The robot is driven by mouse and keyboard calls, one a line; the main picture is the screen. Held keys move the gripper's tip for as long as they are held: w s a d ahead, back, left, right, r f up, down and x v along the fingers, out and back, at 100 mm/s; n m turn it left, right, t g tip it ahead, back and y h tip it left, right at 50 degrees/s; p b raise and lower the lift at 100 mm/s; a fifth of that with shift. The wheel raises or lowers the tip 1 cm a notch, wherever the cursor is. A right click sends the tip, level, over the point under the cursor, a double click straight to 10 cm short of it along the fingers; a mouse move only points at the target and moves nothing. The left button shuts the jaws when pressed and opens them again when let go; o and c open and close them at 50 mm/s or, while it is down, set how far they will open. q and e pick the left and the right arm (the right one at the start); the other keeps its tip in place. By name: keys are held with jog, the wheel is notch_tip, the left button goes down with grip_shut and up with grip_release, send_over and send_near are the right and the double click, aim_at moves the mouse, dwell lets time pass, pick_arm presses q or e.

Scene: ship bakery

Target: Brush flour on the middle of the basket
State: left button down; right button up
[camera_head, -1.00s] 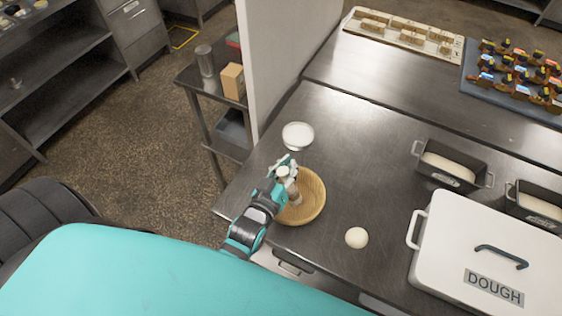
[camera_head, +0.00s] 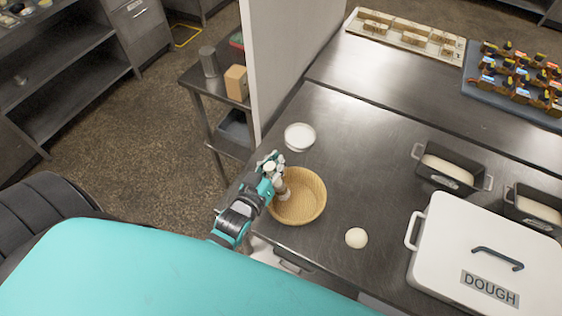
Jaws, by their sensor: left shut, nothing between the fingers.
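The round woven basket (camera_head: 312,203) stands near the front left of the steel table. Its inside shows bare and pale. My left gripper (camera_head: 279,184) is over the basket's left rim, shut, with nothing seen held between its fingers. Its pale fingertips point down toward the inside of the basket; whether they touch it cannot be told. A bowl of white powder, likely flour (camera_head: 299,137), stands just behind the basket. No brush can be made out clearly. My right gripper is not in view.
A dough ball (camera_head: 356,238) lies right of the basket on the steel table (camera_head: 350,150). A white lidded DOUGH box (camera_head: 450,240) and dark loaf tins (camera_head: 440,175) stand farther right. A white partition (camera_head: 285,60) rises behind the table's left end.

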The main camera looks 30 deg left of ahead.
pick_arm(q)
jog(key=d, duration=0.2)
jog(key=d+p, duration=0.1)
jog(key=d, duration=0.1)
jog(key=shift+w+d+r, duration=0.1)
jog(key=shift+d+r, duration=0.1)
dwell(0.4)
jog(key=shift+r+p, duration=0.35)
jog(key=shift+r, duration=2.65)
jog(key=shift+r, duration=0.1)
jog(key=shift+r, duration=1.4)
